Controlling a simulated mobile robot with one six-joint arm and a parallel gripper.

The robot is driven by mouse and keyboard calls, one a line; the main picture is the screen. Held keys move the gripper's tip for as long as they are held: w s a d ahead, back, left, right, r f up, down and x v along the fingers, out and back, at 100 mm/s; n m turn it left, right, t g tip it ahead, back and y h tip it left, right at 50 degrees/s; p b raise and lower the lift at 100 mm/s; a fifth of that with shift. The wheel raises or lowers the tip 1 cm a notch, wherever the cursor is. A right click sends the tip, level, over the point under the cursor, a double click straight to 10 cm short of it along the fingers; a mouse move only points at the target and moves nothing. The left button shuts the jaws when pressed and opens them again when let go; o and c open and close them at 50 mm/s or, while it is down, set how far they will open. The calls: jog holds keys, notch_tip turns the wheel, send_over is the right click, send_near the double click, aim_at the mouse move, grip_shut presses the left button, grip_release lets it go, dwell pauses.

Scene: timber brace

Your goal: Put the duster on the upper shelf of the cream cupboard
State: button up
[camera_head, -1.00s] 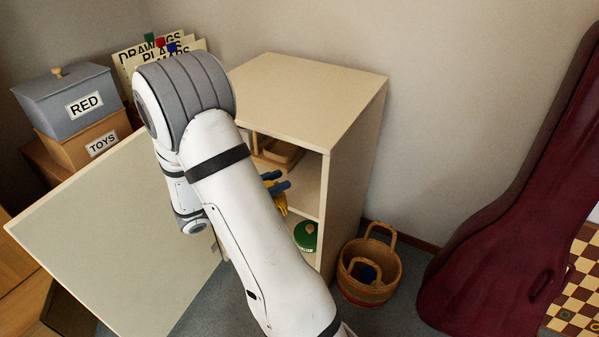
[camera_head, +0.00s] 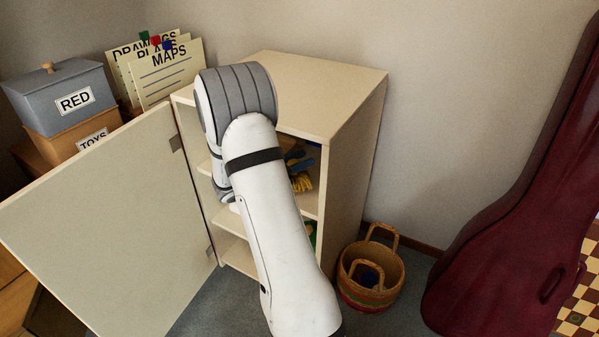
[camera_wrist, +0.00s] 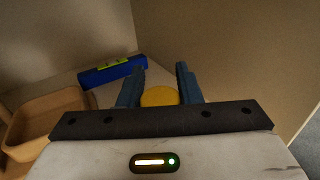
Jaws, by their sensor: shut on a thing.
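The cream cupboard (camera_head: 352,150) stands against the wall with its door (camera_head: 110,225) swung open to the left. My gripper (camera_head: 301,158) is inside the upper part of the cupboard, near its right side wall, partly hidden by my arm. Its blue fingers are shut on the yellow duster (camera_head: 302,184), which hangs below them. In the wrist view, a rounded yellow part of the duster (camera_wrist: 159,96) shows between the fingers (camera_wrist: 160,76). I cannot tell whether the duster touches a shelf.
In the wrist view, a wooden tray (camera_wrist: 28,128) lies left of my gripper and a blue box (camera_wrist: 112,71) with a yellow-green label lies beyond it. A green object (camera_head: 310,234) sits lower in the cupboard. A basket (camera_head: 370,275) stands on the floor to the right.

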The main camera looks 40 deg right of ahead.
notch_tip(320, 180, down, 3)
jog(key=shift+r+b, duration=0.2)
jog(key=shift+b, duration=0.25)
jog(key=shift+w+d+f+b, duration=0.1)
jog(key=shift+d+f+b, duration=0.1)
jog(key=shift+b, duration=0.1)
jog(key=shift+r, duration=0.15)
jog(key=shift+f, duration=0.2)
jog(key=o, duration=1.1)
jog(key=shift+r, duration=0.1)
